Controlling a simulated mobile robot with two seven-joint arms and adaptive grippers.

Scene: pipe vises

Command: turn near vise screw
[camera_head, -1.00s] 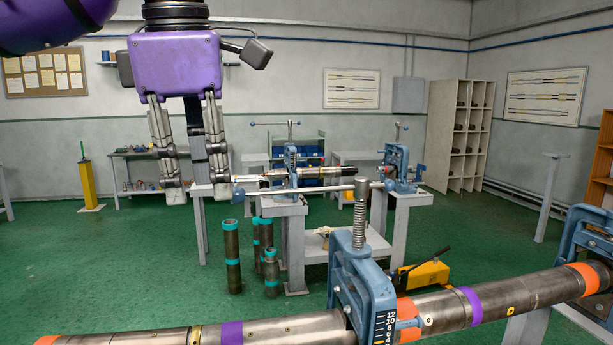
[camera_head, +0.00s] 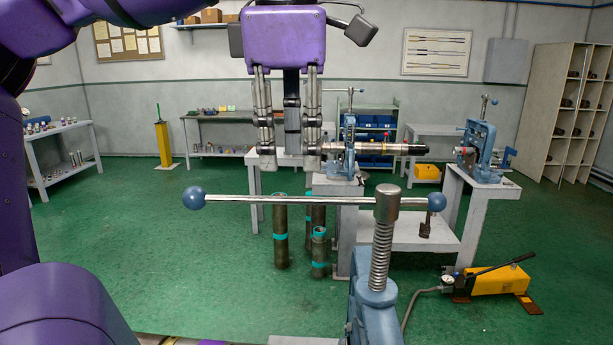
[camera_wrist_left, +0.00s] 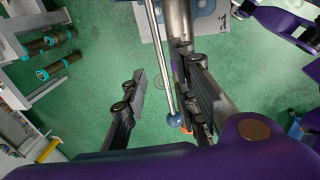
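The near vise (camera_head: 375,315) is blue, with an upright threaded screw (camera_head: 380,255) and a long silver cross handle (camera_head: 290,200) with blue balls at both ends. My left gripper (camera_head: 289,160) points down with its fingers apart. In the head view it shows above and beyond the left half of the handle, with nothing between the fingers. In the left wrist view the open fingers (camera_wrist_left: 163,72) stand on either side of the line of the bar (camera_wrist_left: 160,55), near its ball end (camera_wrist_left: 175,120). I cannot tell the height gap between them.
A grey pipe (camera_wrist_left: 178,15) shows by the vise in the left wrist view. Beyond it are a far vise (camera_head: 481,145) on a stand, upright pipes (camera_head: 280,235) and a yellow pump (camera_head: 498,282). The green floor (camera_head: 180,260) on the left is clear.

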